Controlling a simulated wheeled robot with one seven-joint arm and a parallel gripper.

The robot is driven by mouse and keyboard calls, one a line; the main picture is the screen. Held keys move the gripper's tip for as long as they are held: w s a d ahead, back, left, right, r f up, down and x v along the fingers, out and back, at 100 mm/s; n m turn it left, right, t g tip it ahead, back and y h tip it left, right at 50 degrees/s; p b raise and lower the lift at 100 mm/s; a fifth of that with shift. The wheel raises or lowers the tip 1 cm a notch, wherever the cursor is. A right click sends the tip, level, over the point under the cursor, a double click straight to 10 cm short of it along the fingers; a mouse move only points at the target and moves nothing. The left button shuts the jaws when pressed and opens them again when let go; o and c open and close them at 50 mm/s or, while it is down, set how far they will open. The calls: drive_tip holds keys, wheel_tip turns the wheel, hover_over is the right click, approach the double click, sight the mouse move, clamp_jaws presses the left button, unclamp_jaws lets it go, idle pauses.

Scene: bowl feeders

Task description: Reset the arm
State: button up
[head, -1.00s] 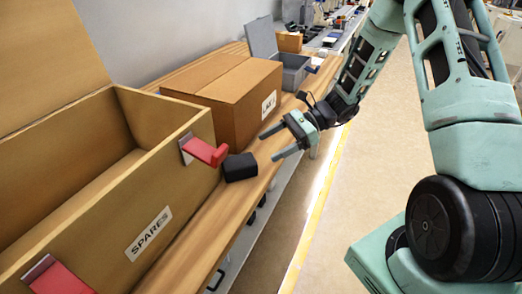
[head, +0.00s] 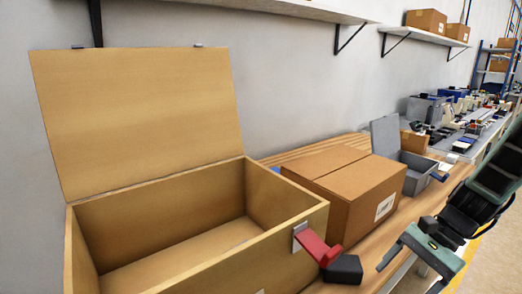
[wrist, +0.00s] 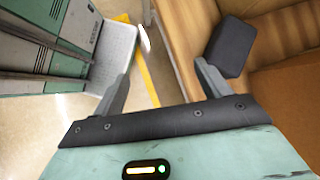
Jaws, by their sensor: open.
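My gripper (head: 410,272) is at the lower right of the head view, its jaws apart and nothing between them. In the wrist view its two fingers (wrist: 163,72) are spread above the bench edge and floor. A small black block (head: 344,268) lies just left of the fingers, beside the red latch of the wooden box. In the wrist view the block (wrist: 230,47) is on the wooden bench, right of the right finger; I cannot tell whether they touch.
An open wooden box (head: 245,268) with a raised lid and a red latch (head: 318,249) stands at the left. Behind are a closed cardboard box (head: 350,195) and an open grey bin (head: 418,176). Shelves (head: 290,9) run along the wall. The wooden box's inside looks empty.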

drive_tip(key=s+d+r+n+t+h, duration=0.2)
drive_tip(key=s+r+n+t+h, duration=0.2)
drive_tip(key=r+n+h, duration=0.55)
drive_tip(key=s+a+r+n+g+y+p, duration=0.1)
drive_tip(key=s+a+r+n+p, duration=0.1)
drive_tip(key=s+a+n, duration=0.3)
drive_tip(key=s+a+r+n+g+y+p, duration=0.1)
drive_tip(key=s+a+n, duration=0.4)
drive_tip(key=a, duration=0.7)
drive_tip(key=s+y+p, duration=0.1)
drive_tip(key=s, duration=0.1)
drive_tip(key=shift+s+a+r, duration=0.35)
